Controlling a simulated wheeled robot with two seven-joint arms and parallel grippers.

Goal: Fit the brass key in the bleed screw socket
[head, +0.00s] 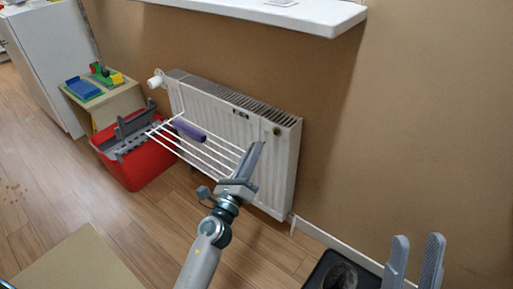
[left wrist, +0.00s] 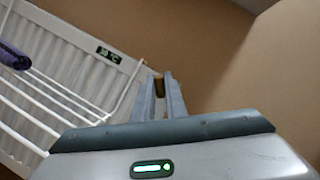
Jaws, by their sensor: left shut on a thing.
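The white radiator (head: 225,122) hangs on the brown wall. A small dark round fitting (head: 277,131) at its upper right end may be the bleed screw; its socket is too small to make out. My left gripper (head: 257,146) is in front of the radiator's right end, below and left of that fitting. In the left wrist view, the gripper (left wrist: 160,88) is shut on the small brass key (left wrist: 159,82), mostly hidden between the fingertips. I cannot tell whether the key touches the radiator. My right gripper (head: 417,262) is open and empty at the lower right.
A white drying rack (head: 205,152) with a rolled purple cloth (head: 189,131) juts from the radiator, left of my left gripper. A red crate (head: 150,170) stands on the floor. A white shelf (head: 290,14) is above. A black tray (head: 318,273) is at the lower right.

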